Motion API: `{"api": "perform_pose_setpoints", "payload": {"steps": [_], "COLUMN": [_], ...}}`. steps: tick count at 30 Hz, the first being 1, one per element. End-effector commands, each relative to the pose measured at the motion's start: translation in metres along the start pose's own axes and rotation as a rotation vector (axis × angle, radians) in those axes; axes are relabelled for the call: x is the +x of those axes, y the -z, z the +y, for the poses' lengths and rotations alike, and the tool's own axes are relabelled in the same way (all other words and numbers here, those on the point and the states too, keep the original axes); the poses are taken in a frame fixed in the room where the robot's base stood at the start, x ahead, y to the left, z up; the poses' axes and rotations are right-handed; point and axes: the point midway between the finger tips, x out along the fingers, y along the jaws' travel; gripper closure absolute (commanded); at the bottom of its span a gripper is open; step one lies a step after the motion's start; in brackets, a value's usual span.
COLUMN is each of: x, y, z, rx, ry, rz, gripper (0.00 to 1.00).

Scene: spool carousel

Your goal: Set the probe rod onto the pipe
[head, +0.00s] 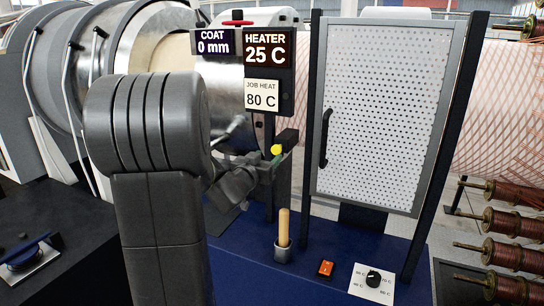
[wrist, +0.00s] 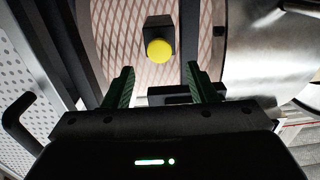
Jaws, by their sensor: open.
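A yellow round knob (wrist: 159,51) on a dark block shows in the wrist view, just beyond and between my fingertips. It also shows in the head view (head: 276,150), beside my gripper; I take it for the end of the probe rod, whose shaft I cannot make out. My gripper (wrist: 160,67) is open, its two green fingers apart with nothing between them. The pipe (wrist: 120,22), pale with a copper lattice pattern, lies behind the knob; it also shows at the right in the head view (head: 492,110). My arm hides part of the gripper in the head view.
A perforated white door (head: 382,110) with a black handle stands right of the gripper. A wooden-handled tool (head: 283,228) stands in a cup on the blue base, near an orange switch (head: 325,268) and a dial (head: 373,279). The heater display (head: 267,50) reads 25 C. Copper spools (head: 512,223) are at right.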

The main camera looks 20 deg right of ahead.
Motion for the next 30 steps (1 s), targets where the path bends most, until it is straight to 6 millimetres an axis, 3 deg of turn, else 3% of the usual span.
{"api": "perform_pose_setpoints", "payload": {"steps": [6,12,19,30], "x": [-0.048,-0.074,-0.083,-0.078], "y": [0.0,0.0,0.0,0.0], "z": [-0.001,0.0,0.0,0.0], "rx": [0.002,0.001,0.0,0.0], "ry": [0.003,0.001,-0.001,-0.002], "rz": [0.002,0.002,0.0,0.001], "gripper": [0.48,0.48,0.48,0.48]}}
